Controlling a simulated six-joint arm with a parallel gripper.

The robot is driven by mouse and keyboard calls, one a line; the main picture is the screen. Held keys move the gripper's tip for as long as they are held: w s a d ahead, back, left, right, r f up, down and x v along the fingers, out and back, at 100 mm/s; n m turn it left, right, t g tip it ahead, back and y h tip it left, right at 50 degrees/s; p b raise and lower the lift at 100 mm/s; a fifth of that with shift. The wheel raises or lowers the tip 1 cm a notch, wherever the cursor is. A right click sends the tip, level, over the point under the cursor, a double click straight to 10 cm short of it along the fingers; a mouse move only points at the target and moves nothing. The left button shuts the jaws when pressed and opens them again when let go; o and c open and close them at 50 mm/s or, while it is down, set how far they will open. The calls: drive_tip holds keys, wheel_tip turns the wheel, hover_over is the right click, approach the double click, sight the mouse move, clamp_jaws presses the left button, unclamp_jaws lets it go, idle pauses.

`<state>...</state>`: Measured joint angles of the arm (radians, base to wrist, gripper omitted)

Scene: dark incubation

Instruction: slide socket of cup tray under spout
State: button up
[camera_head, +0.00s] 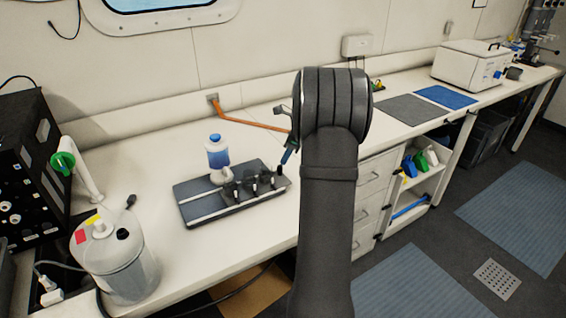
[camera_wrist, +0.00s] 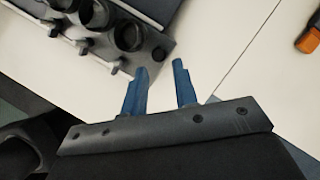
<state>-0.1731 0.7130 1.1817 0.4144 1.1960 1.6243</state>
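A dark grey flat tray (camera_head: 200,208) with a light stripe lies on the bench left of centre. It carries a row of black cup-like fittings (camera_head: 253,183) with small levers along its near side; I take it for the cup tray. The fittings also show at upper left in the wrist view (camera_wrist: 127,33). A blue-and-white bottle (camera_head: 218,155) stands upright at the tray. My gripper (camera_wrist: 161,68) is open and empty, its blue fingers beside the tray's right end. In the head view my arm hides most of the gripper (camera_head: 289,153). I cannot tell which part is the spout.
A clear canister (camera_head: 127,272) and a white post with a green knob (camera_head: 64,162) stand at left by a black rack (camera_head: 25,150). An orange strip (camera_head: 247,117) lies behind. Bare bench lies between canister and tray. A white box (camera_head: 467,66) stands far right.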

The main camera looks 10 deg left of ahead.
sight(281, 166)
drive_tip(key=v, duration=1.3)
drive_tip(key=shift+a, duration=0.1)
drive_tip(key=x, duration=1.7)
drive_tip(key=shift+f, duration=0.25)
